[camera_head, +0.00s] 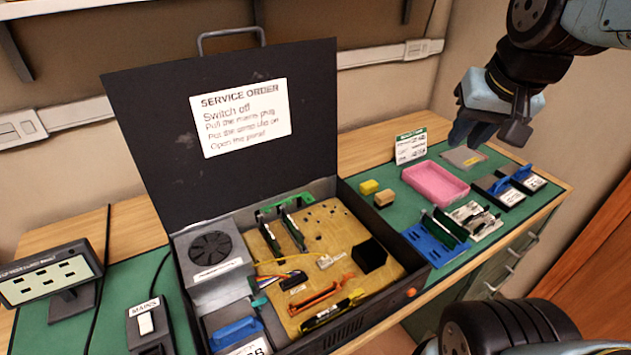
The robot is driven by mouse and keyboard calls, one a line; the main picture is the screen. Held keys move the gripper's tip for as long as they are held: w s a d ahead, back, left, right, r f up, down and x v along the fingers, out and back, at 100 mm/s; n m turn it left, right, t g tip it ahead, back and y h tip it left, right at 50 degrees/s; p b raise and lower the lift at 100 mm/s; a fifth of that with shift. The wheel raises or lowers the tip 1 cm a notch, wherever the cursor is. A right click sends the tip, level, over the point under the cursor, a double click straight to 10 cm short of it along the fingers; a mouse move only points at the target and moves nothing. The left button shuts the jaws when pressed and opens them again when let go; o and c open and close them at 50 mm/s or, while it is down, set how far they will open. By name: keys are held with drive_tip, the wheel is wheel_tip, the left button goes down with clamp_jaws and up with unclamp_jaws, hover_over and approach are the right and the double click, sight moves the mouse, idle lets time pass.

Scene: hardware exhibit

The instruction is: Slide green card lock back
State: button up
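An open black case (325,335) stands on the bench. On its tan board (330,225) a green bracket (285,203) stands at the back left, with two upright green cards below it, a left one (270,238) and a right one (295,232). The green card lock is too small to tell apart from the bracket. My gripper (495,130) hangs high at the upper right, over the right part of the bench and well apart from the case. It points down, and nothing shows held in it.
The raised lid (240,190) stands upright behind the case. A fan unit (212,250) is left of the board. A pink tray (436,184) and card holders (435,240) lie to the right.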

drive_tip(key=w+a+m, duration=0.1)
drive_tip(key=w+a+f+g, duration=0.1)
drive_tip(key=w, duration=0.1)
drive_tip(key=w+a+m+y, duration=0.1)
drive_tip(key=w, duration=0.1)
drive_tip(key=shift+w+f+m, duration=0.1)
drive_tip(key=shift+f+m, duration=0.2)
drive_tip(key=shift+f, duration=0.1)
clamp_jaws()
drive_tip(key=w+a+f+m+g+y, duration=0.2)
drive_tip(key=w+a+f+m+g, duration=0.3)
drive_tip(key=w+a+f+m, duration=0.5)
drive_tip(key=shift+w+a+f+y, duration=0.4)
drive_tip(key=shift+w+a+f, duration=0.85)
drive_tip(key=shift+w+f, duration=1.25)
